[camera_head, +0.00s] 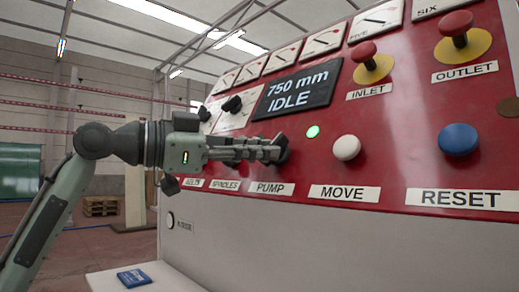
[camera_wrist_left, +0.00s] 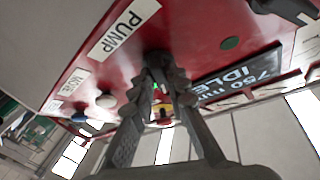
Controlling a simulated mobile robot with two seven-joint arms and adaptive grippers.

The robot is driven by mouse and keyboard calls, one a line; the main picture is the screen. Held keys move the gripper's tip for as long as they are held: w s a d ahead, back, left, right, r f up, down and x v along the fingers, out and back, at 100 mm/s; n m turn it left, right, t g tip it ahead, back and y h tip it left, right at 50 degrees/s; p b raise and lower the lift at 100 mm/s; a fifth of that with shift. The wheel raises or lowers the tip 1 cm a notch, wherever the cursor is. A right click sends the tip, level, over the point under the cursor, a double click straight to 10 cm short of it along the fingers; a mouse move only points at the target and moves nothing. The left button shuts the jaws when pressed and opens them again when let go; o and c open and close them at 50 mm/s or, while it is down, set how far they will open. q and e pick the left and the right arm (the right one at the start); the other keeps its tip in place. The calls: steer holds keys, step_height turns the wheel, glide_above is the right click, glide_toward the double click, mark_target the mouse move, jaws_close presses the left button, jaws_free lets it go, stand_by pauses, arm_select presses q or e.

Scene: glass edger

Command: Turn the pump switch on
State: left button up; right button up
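The pump switch (camera_head: 284,150) is a dark knob on the red panel, above the PUMP label (camera_head: 271,189). It is mostly hidden behind my left gripper (camera_head: 268,150), which reaches it from the left. In the left wrist view the dark knob (camera_wrist_left: 157,56) shows at the fingertips of my left gripper (camera_wrist_left: 161,72). The fingers are drawn close together with the knob's handle between them. Which way the handle points is hard to see. My right gripper is in neither view.
A lit green lamp (camera_head: 313,131) and the white MOVE button (camera_head: 346,148) are right of the switch. The display (camera_head: 294,92) reads 750 mm IDLE. A blue RESET button (camera_head: 458,139) and red INLET (camera_head: 364,52) and OUTLET (camera_head: 456,24) buttons are farther right.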

arm_select(q)
steer(key=o, duration=0.4)
steer(key=shift+c, duration=0.2)
steer(key=v, duration=1.2)
